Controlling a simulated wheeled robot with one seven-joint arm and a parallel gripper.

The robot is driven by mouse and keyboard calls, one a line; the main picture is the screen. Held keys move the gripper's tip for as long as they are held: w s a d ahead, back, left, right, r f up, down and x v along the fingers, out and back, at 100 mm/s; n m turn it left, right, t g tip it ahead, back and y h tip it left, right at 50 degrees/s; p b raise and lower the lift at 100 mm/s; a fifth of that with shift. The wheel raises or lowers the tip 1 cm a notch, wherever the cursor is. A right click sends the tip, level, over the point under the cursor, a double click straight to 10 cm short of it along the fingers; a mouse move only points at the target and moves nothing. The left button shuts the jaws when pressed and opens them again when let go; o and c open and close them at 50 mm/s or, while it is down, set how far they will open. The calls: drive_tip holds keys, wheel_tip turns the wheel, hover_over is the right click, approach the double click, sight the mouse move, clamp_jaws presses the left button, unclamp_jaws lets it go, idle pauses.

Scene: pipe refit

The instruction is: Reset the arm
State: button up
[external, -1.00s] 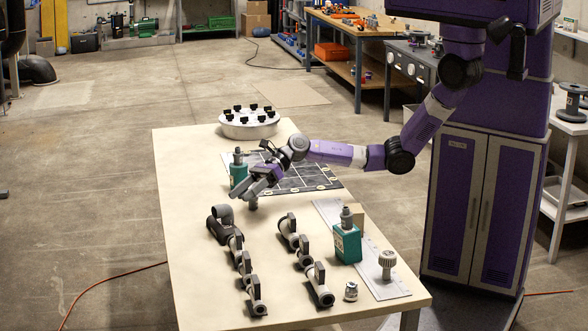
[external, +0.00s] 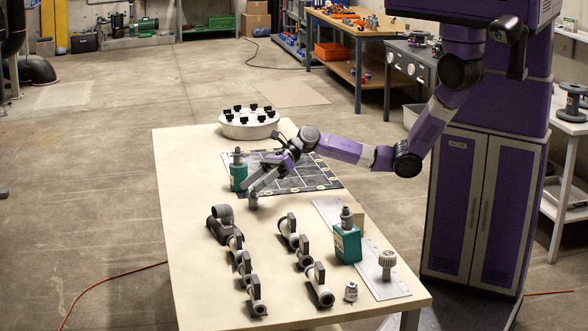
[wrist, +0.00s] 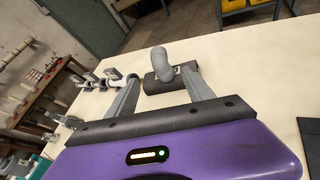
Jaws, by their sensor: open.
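My gripper (external: 252,196) is open and empty above the cream table (external: 187,203), behind the rows of pipe parts. In the wrist view its two fingers (wrist: 160,92) are spread apart. A dark grey elbow pipe fitting (wrist: 165,70) lies beyond and between the fingertips; in the external view this fitting (external: 222,226) is in front of my gripper and to its left, apart from it. My forearm reaches in from the right, over the dark gridded mat (external: 305,178).
Two rows of grey pipe fittings (external: 257,300) stand at the front of the table. A round white tray (external: 249,127) with black pieces is at the far end. The left table side is clear.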

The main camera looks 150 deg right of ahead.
drive_tip(key=shift+d, duration=0.1)
drive_tip(key=w+a+r+m+t+h, duration=0.1)
drive_tip(key=a+r+m+t, duration=0.15)
drive_tip(key=r, duration=0.45)
drive_tip(key=w+a+r+m+t+h, duration=0.1)
drive_tip(key=w+a+r+m+t, duration=0.1)
drive_tip(key=r+m+t, duration=0.35)
drive_tip(key=w+a+r+m+t+h, duration=0.1)
drive_tip(key=a+r+m+h, duration=0.5)
drive_tip(key=a+m, duration=0.5)
drive_tip(key=s+a+f+m+g, duration=0.25)
drive_tip(key=a+m, duration=0.25)
drive_tip(key=a, duration=0.3)
drive_tip(key=s+a+f+m+g, duration=0.1)
drive_tip(key=s+a+f+m, duration=0.2)
drive_tip(key=a+m, duration=0.3)
drive_tip(key=s+a+f+m+g, duration=0.1)
drive_tip(key=s+a+f+m, duration=0.2)
drive_tip(key=a, duration=0.6)
drive_tip(key=s+a+f+n+g+y, duration=0.1)
drive_tip(key=s+a+f+y, duration=0.2)
drive_tip(key=s+a+y, duration=0.3)
drive_tip(key=s+a+f+n+g+y, duration=0.1)
drive_tip(key=s+a+f+y, duration=0.3)
drive_tip(key=s+a, duration=0.4)
drive_tip(key=shift+s+a+f+n+g+y, duration=0.2)
drive_tip(key=shift+a+n+g+y, duration=0.3)
drive_tip(key=shift+y, duration=0.4)
